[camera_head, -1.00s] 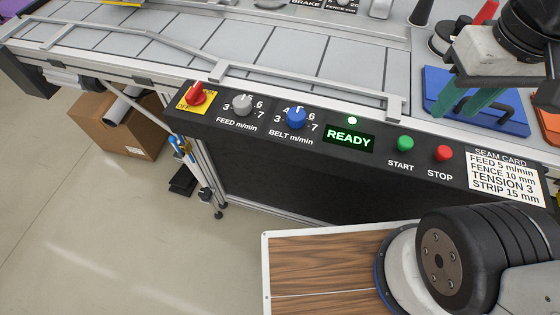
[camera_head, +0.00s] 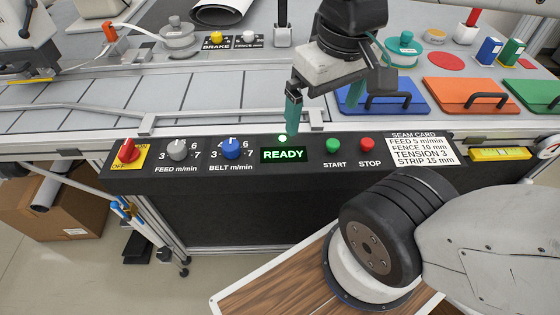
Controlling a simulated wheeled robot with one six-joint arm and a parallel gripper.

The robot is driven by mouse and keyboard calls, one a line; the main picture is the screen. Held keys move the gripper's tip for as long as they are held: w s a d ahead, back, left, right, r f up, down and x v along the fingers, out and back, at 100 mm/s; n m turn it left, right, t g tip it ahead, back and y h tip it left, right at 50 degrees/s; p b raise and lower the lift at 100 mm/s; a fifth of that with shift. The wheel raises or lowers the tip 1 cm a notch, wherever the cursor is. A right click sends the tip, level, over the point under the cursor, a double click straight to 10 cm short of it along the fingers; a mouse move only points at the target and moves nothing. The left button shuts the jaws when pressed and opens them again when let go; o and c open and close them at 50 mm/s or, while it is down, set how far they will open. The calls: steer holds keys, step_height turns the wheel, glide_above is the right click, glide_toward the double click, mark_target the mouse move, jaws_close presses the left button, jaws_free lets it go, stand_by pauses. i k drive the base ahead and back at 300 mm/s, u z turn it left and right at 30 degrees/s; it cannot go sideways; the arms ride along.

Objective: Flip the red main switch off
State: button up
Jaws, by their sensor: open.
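The red main switch (camera_head: 127,151) is a rotary knob on a yellow plate at the left end of the black control panel (camera_head: 215,210). The word OFF shows at the plate's lower left; the knob's handle is tilted, and its exact setting is hard to read. The green display (camera_head: 284,155) reads READY and a small green lamp above it is lit. My gripper (camera_head: 322,112) has teal fingers and is open and empty. It hangs over the panel's back edge near the display, well right of the switch and apart from it.
A grey feed knob (camera_head: 177,150) and a blue belt knob (camera_head: 231,149) lie between the switch and the display. Green start (camera_head: 333,146) and red stop (camera_head: 367,144) buttons are right of it. A grey conveyor (camera_head: 150,98) runs behind. A cardboard box (camera_head: 70,208) stands on the floor.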

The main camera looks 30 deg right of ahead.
mark_target(128, 153)
steer(key=k, duration=1.35)
steer(key=u, duration=0.65)
steer(key=i, duration=1.15)
steer(key=z, duration=0.35)
steer(key=i, duration=0.7)
steer(key=z, duration=0.65)
